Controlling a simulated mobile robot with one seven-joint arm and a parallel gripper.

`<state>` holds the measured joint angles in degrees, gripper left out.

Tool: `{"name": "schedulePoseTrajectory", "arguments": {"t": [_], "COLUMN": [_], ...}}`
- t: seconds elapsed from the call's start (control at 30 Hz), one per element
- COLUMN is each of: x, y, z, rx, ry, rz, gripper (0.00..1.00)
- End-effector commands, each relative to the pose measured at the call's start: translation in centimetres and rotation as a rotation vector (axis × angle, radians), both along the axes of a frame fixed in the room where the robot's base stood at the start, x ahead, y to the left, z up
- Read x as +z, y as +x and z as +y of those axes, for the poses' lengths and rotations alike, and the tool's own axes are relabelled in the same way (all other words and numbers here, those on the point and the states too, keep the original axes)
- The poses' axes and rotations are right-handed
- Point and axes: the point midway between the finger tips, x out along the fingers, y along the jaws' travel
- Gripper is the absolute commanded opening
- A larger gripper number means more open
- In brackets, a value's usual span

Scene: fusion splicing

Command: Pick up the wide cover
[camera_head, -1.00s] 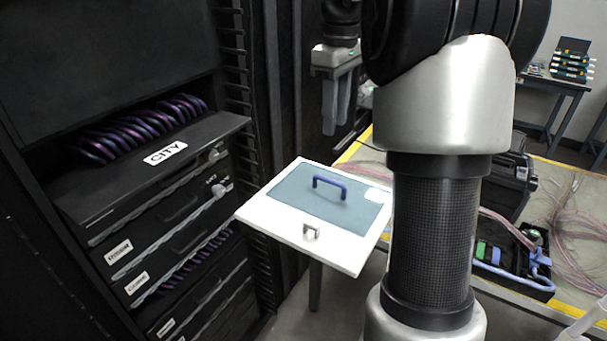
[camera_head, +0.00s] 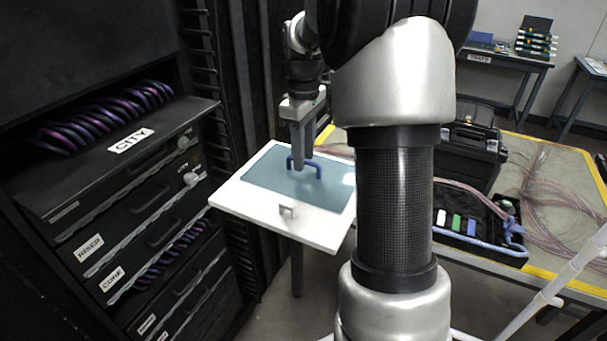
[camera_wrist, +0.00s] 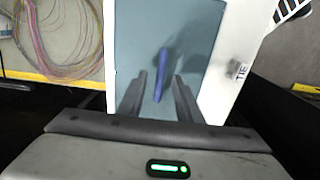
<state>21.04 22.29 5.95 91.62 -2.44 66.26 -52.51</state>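The blue-grey panel (camera_wrist: 190,45) is beneath. I cannot tell whether the fingertips touch anything.
A dark rack with labelled drawers (camera_head: 130,225) stands close on the left. A yellow-edged table (camera_head: 560,180) on the right holds a black case (camera_head: 468,150), a tray of tools (camera_head: 470,222) and loose pink fibres. A small grey clip (camera_head: 287,211) sits on the board's front part.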

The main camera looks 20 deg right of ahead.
Motion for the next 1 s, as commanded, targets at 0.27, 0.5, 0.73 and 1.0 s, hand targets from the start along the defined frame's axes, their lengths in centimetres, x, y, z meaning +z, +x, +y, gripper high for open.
{"name": "schedulePoseTrajectory", "arguments": {"t": [0.27,0.5,0.73,1.0], "x": [-2.5,-2.5,-2.5,-2.0], "y": [0.0,0.0,0.0,0.1], "z": [0.0,0.0,0.0,0.0], "rx": [0.0,0.0,0.0,0.0], "ry": [-0.001,-0.001,-0.001,-0.001], "rz": [-0.001,-0.001,-0.001,-0.002], "gripper": [0.32,0.22,0.0,0.0]}}
